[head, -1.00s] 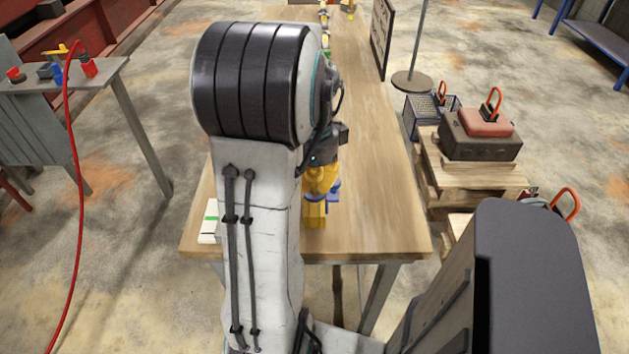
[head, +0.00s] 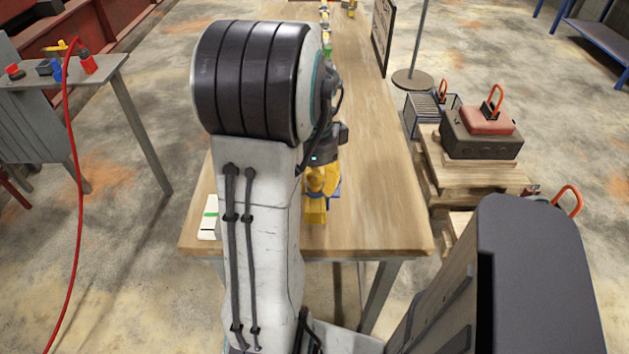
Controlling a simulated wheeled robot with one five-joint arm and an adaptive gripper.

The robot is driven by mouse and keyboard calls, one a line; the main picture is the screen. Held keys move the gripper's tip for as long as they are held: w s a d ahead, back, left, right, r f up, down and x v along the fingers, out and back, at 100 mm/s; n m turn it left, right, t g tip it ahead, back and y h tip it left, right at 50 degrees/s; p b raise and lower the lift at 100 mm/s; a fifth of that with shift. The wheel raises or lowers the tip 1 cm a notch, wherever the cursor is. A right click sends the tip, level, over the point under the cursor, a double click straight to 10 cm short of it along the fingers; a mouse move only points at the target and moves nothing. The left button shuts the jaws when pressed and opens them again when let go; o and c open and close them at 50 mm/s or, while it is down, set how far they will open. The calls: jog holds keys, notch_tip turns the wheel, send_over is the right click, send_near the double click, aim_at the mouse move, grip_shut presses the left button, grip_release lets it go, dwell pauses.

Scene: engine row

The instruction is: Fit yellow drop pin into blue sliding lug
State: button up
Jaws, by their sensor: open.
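My arm stands large in the middle of the head view and hides much of the table. My gripper (head: 322,178), yellow below its dark wrist, is low over the near part of the wooden table, partly behind the arm. It is open. A small blue part (head: 336,193), perhaps the blue sliding lug, shows at the gripper's right edge, mostly covered. A yellow block-like shape (head: 315,213) shows just below. I cannot tell whether it is gripper, fixture or pin. The yellow drop pin cannot be made out for sure.
The wooden table (head: 385,200) is clear to the right of the gripper. A white and green item (head: 209,222) lies at its near left. Small coloured parts (head: 325,22) stand at its far end. Pallets (head: 462,180) with a case stand right; a grey side table (head: 85,80) stands left.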

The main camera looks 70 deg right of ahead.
dwell(0.4)
jog(key=shift+s+d+r, duration=0.1)
jog(key=shift+r, duration=0.25)
notch_tip(320, 180, up, 11)
jog(key=shift+r, duration=0.15)
dwell(0.8)
